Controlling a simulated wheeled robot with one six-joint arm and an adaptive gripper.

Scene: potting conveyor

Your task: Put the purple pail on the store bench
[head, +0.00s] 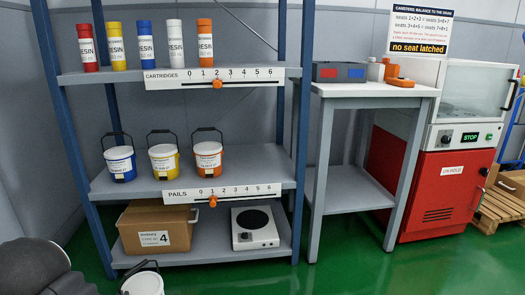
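No purple pail shows clearly. A pail with a white top (142,284) and a dark handle is cut off by the bottom edge at left; its body colour and what it rests on cannot be told. A blue pail (120,164), a yellow pail (163,162) and an orange pail (208,160) stand upright on the middle shelf. A light-topped bench (375,91) stands right of the shelving; I cannot tell if it is the store bench. Part of my dark arm shows at bottom left; my gripper is not in view.
Several resin cartridges (146,45) stand on the top shelf. A cardboard box (155,226) and a small hotplate (254,228) sit on the bottom shelf. The bench bears a dark case (339,72) and orange items. A red-and-white machine (441,180) stands right. Green floor (345,270) is clear in front.

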